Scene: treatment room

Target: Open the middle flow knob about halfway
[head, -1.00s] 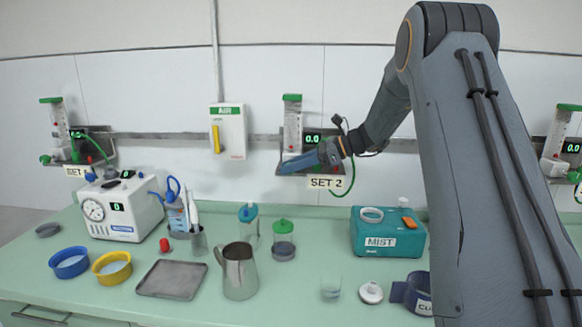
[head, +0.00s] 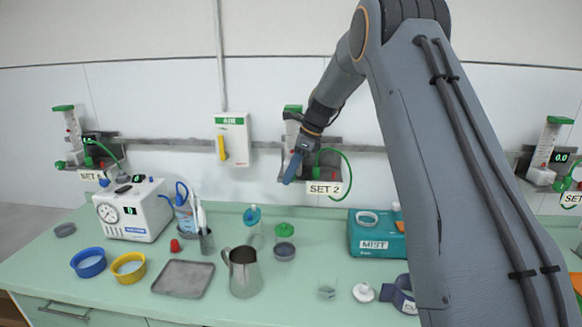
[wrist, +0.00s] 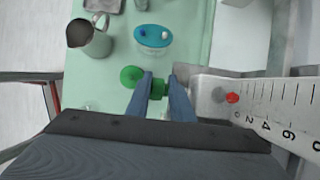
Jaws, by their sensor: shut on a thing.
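The middle flow set, labelled SET 2 (head: 324,188), hangs on the wall rail. Its flow tube has a green top (head: 292,109); my arm covers much of the set, and its display is hidden. In the wrist view the clear scale tube (wrist: 270,98) lies to the right, with a red float (wrist: 232,98) beside the 0 mark. My gripper (wrist: 160,82) is shut on the green knob (wrist: 158,89), one blue finger on each side. A round green part (wrist: 131,76) shows just left of the fingers. In the head view my gripper (head: 291,167) is at the set's front.
Another flow set (head: 72,130) is at the left and one (head: 548,140) at the right. A green hose (head: 345,165) loops beside SET 2. An AIR box (head: 232,138) is to its left. A metal jug (head: 242,270) and teal MIST box (head: 375,235) stand on the counter below.

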